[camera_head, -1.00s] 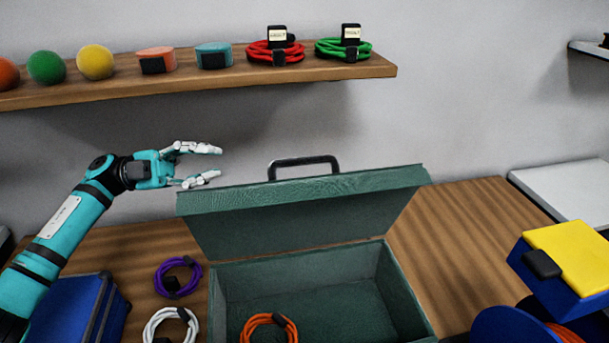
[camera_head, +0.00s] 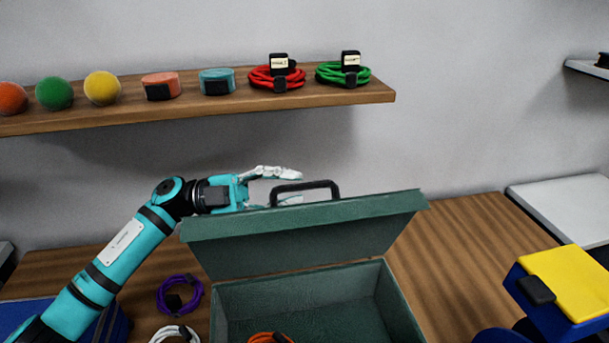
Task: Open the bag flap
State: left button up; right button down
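The green bag (camera_head: 395,305) stands open on the table, with its flap (camera_head: 300,240) raised and tilted back. A dark handle (camera_head: 318,184) sits on the flap's top edge. My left gripper (camera_head: 297,187) is behind the flap's top edge, at the handle's left end. Its upper and lower fingers are spread apart and nothing shows between them except part of the handle's left end; I cannot tell whether they touch it. The lower fingers are partly hidden by the flap. An orange cable (camera_head: 268,338) lies inside the bag. My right gripper is not in view.
A purple cable (camera_head: 180,294) and a white cable (camera_head: 174,334) lie left of the bag. A blue case (camera_head: 28,315) is at the left, partly behind my arm. A yellow-and-blue box (camera_head: 568,280) is at the right. A wooden shelf (camera_head: 215,109) holds balls and cables above.

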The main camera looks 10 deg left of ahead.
aim_at(293, 188)
pick_arm(q)
jog(key=shift+p+x, duration=0.35)
jog(key=shift+x, duration=1.35)
grip_shut()
